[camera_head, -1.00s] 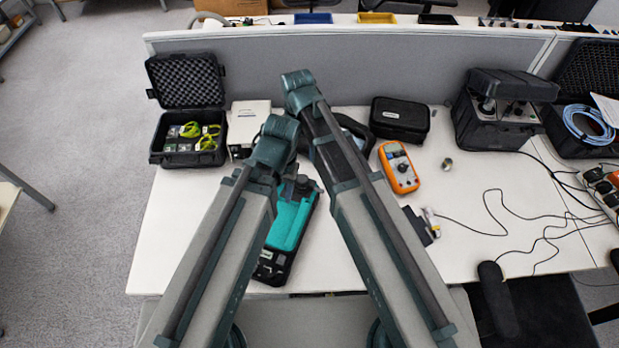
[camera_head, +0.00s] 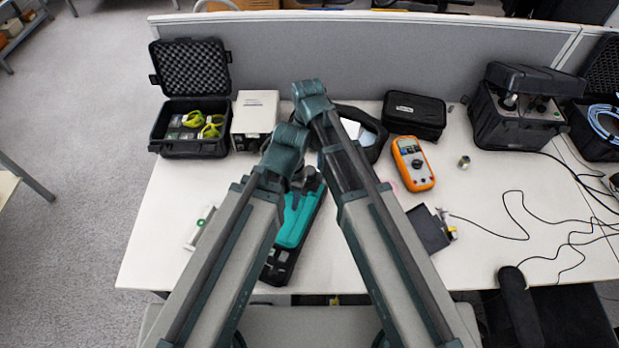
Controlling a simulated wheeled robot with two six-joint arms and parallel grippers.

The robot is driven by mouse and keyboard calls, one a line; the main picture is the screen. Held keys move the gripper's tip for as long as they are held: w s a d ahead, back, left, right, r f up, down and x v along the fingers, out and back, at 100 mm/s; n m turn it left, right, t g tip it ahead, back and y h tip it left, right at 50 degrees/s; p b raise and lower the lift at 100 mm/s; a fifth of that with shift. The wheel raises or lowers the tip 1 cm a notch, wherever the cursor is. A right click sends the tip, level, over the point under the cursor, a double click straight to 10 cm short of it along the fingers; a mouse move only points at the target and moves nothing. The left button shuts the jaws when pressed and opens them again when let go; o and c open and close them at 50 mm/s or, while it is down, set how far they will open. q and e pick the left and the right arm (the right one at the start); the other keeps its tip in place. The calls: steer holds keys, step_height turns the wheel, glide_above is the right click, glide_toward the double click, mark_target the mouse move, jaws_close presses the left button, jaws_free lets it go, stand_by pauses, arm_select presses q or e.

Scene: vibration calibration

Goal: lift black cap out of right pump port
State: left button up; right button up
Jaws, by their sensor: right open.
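A teal and black device (camera_head: 298,218), which looks like the pump, lies on the white table between my two arms. My arms cover parts of it. I cannot make out the black cap or the right port. My right gripper (camera_head: 308,179) is a small dark shape at the device's far end, mostly hidden by the arm links; it is open. Whether it touches the device cannot be told. My left gripper is hidden behind my left arm.
An orange multimeter (camera_head: 413,164), black pouch (camera_head: 414,116), small metal cylinder (camera_head: 464,162) and dark flat item (camera_head: 428,230) lie to the right. An open black case (camera_head: 190,142) and white box (camera_head: 254,117) stand at the back left. A grey partition (camera_head: 400,58) closes the back.

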mark_target(309, 170)
arm_select(q)
step_height(309, 170, down, 5)
steer(key=b, duration=0.5)
steer(key=shift+f, duration=0.15)
arm_select(e)
steer(key=f, duration=0.5)
steer(key=shift+s+d+f, duration=0.15)
steer(key=shift+d, duration=0.05)
steer(key=shift+c, duration=0.2)
jaws_close()
